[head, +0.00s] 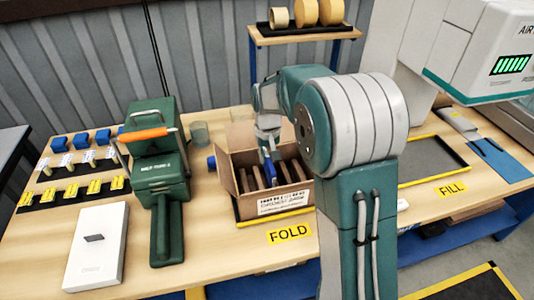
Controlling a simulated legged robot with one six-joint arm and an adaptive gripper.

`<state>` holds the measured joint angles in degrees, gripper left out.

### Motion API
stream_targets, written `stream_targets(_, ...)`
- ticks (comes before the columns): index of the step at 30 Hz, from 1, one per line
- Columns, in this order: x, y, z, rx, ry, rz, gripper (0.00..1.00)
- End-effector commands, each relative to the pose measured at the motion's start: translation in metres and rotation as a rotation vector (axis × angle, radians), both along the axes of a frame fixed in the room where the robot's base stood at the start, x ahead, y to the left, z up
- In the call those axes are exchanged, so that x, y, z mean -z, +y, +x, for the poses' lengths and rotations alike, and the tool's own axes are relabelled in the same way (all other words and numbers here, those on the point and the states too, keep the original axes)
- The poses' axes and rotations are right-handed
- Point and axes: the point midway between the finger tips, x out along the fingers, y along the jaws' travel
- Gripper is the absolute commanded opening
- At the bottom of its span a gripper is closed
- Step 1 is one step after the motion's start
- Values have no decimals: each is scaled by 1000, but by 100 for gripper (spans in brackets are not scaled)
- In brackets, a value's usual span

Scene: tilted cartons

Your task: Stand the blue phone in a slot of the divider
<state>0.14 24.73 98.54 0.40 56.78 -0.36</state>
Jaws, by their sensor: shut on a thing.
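An open cardboard carton (226,178) stands at the middle of the table, with a brown divider (289,172) inside it. My gripper (268,148) points down over the carton, shut on the blue phone (269,171). The phone is upright and narrow in this view, with its lower part inside the carton among the divider panels. I cannot tell whether it is in a slot or touches the bottom. My arm hides part of the carton's right side.
A green machine (158,160) with an orange handle stands left of the carton, with a white box (97,245) in front. A blue roll (211,163) and a glass (199,133) are close to the carton's left. A shelf (305,35) with tape rolls stands behind.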

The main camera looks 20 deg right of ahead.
Motion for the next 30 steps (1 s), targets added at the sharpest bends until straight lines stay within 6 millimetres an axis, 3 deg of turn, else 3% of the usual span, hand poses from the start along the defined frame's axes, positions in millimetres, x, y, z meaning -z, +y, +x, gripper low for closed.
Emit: stream_targets(30, 61, 0, 0, 0, 1, 0, 0)
